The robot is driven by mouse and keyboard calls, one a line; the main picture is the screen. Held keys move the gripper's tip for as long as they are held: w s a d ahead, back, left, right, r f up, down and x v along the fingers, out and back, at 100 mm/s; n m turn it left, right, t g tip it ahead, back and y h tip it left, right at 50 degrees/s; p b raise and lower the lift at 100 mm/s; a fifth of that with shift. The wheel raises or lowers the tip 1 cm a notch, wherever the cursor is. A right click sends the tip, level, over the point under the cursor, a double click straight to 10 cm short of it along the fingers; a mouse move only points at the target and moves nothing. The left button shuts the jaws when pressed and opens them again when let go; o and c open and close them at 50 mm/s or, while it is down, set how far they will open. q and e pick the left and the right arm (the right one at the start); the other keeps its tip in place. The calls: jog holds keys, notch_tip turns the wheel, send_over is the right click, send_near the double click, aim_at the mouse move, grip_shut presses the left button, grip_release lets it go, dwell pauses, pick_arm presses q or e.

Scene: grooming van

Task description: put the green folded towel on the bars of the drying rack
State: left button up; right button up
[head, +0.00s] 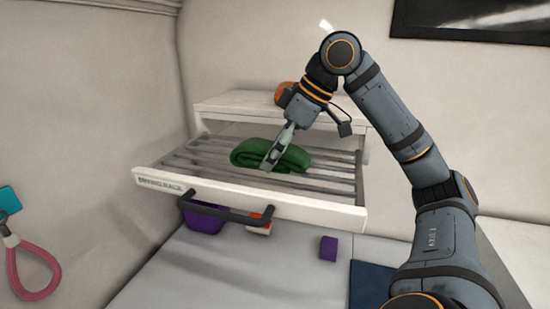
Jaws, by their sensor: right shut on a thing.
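The green folded towel (252,153) is at the bars of the pulled-out drying rack (150,181), near the middle of its width. I cannot tell whether its full weight rests on the bars. My right gripper (272,163) comes down from above and is shut on the towel, over its near side. The rack is a white drawer frame with grey bars, a labelled front and a dark handle (228,213). My left gripper is not in view.
Below the rack, a purple container (204,222) and a small orange and white item (259,226) are partly hidden. A purple block (328,248) and a dark blue mat (370,285) lie on the grey worktop (240,270). A pink loop (36,290) hangs at left.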

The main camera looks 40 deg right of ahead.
jog(key=shift+s+a+f, duration=0.1)
jog(key=shift+f, duration=0.05)
jog(key=o, duration=1.2)
jog(key=shift+c, duration=0.2)
jog(key=p+v, duration=0.5)
jog(key=v, duration=0.7)
jog(key=shift+r, duration=0.3)
jog(key=shift+f, duration=0.1)
